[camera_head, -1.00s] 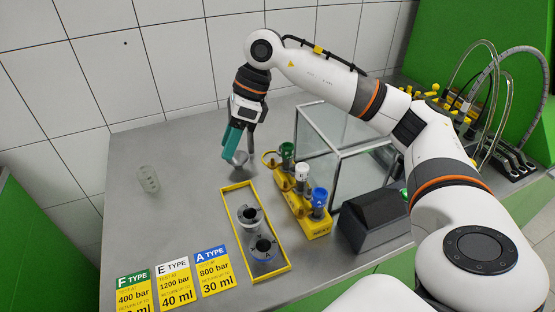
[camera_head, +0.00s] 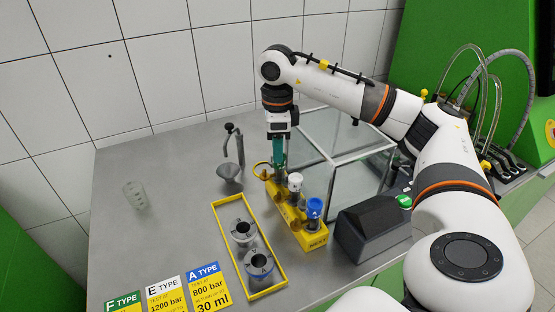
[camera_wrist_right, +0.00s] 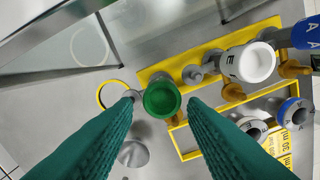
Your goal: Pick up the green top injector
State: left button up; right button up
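The green top injector (camera_wrist_right: 161,98) shows in the right wrist view as a round green cap, next to the yellow rack (camera_wrist_right: 150,74). My right gripper (camera_wrist_right: 162,106) is open, with one teal fingertip on each side of the cap and gaps visible. In the head view my right gripper (camera_head: 278,152) points straight down over the back end of the rack (camera_head: 313,240) and hides the green cap. The white top injector (camera_head: 295,181) and the blue top injector (camera_head: 314,208) stand in the same rack. My left gripper is not in view.
A glass box (camera_head: 360,165) stands close right of the rack, with a dark grey box (camera_head: 372,228) in front of it. A yellow tray (camera_head: 268,292) holds two grey round fixtures. A stand with a funnel (camera_head: 229,171) and a clear beaker (camera_head: 134,196) are at left.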

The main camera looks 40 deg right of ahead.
jog(key=shift+s+f+p, duration=0.1)
jog(key=shift+f+p, duration=0.2)
jog(key=shift+f, duration=1.6)
grip_shut()
jog(key=shift+r, duration=0.1)
